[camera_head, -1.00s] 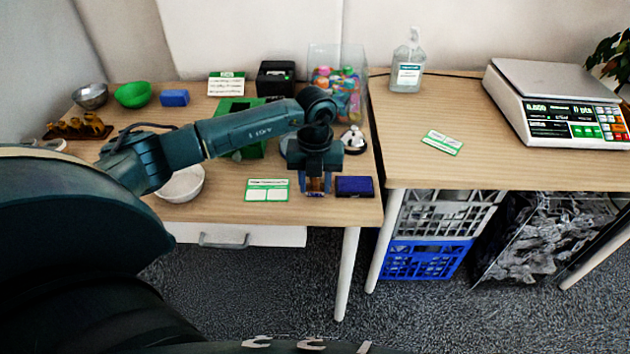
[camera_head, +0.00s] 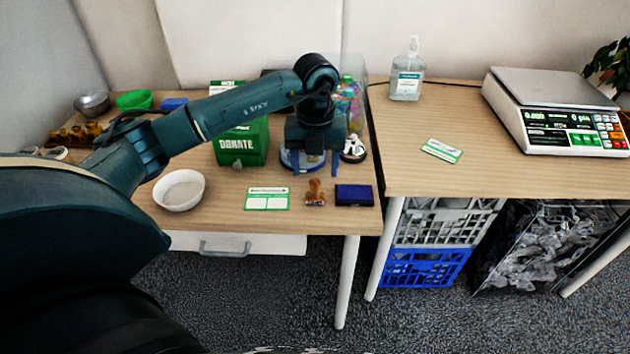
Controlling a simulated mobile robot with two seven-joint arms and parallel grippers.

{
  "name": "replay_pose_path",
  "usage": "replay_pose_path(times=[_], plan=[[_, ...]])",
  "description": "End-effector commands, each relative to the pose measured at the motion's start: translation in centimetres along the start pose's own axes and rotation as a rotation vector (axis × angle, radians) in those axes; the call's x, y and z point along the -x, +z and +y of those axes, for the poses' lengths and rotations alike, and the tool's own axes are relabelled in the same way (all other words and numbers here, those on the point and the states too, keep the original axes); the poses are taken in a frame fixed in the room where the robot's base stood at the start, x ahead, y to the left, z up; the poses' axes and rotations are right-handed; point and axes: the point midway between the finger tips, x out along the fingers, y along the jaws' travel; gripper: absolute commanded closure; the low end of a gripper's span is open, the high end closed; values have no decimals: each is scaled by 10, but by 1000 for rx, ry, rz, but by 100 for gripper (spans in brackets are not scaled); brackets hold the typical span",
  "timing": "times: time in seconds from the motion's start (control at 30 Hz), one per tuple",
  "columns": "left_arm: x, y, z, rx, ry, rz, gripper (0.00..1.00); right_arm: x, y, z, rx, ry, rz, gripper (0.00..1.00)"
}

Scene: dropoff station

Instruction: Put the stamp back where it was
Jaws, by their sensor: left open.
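A brown wooden stamp (camera_head: 315,193) stands upright near the front edge of the left table. It is between a green-edged white card (camera_head: 267,199) on its left and a dark blue ink pad (camera_head: 354,195) on its right. My left gripper (camera_head: 314,170) points down above and behind the stamp, with its two blue fingers apart and nothing between them. It does not touch the stamp. My right gripper is not in view.
A green donate box (camera_head: 243,146), a white bowl (camera_head: 179,190) and a small black-and-white item (camera_head: 353,149) stand nearby. The right table holds a scale (camera_head: 555,108), a sanitizer bottle (camera_head: 407,72) and a card (camera_head: 442,151). A gap separates the tables.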

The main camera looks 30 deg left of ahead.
Motion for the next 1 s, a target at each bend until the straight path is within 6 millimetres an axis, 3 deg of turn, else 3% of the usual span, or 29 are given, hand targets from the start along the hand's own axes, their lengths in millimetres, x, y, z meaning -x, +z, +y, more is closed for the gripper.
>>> replay_pose_path(times=[0.1,0.3,0.47,0.57,0.67,0.77,0.8,0.9,1.0], plan=[[23,1,0,0,-2,-3,41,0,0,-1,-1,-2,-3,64],[42,0,0,1,0,0,41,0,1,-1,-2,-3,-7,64],[43,-2,-1,-4,-5,5,41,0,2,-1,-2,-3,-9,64],[30,-17,-18,-59,-66,54,41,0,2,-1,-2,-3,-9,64],[6,-61,-58,-177,-239,178,41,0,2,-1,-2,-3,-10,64],[-9,-136,-113,-297,-552,377,41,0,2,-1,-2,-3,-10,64],[-6,-167,-134,-317,-704,462,41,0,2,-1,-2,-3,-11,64],[22,-226,-171,-270,-1084,643,41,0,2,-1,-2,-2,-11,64],[57,-250,-189,-77,-1430,775,41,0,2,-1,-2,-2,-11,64]])
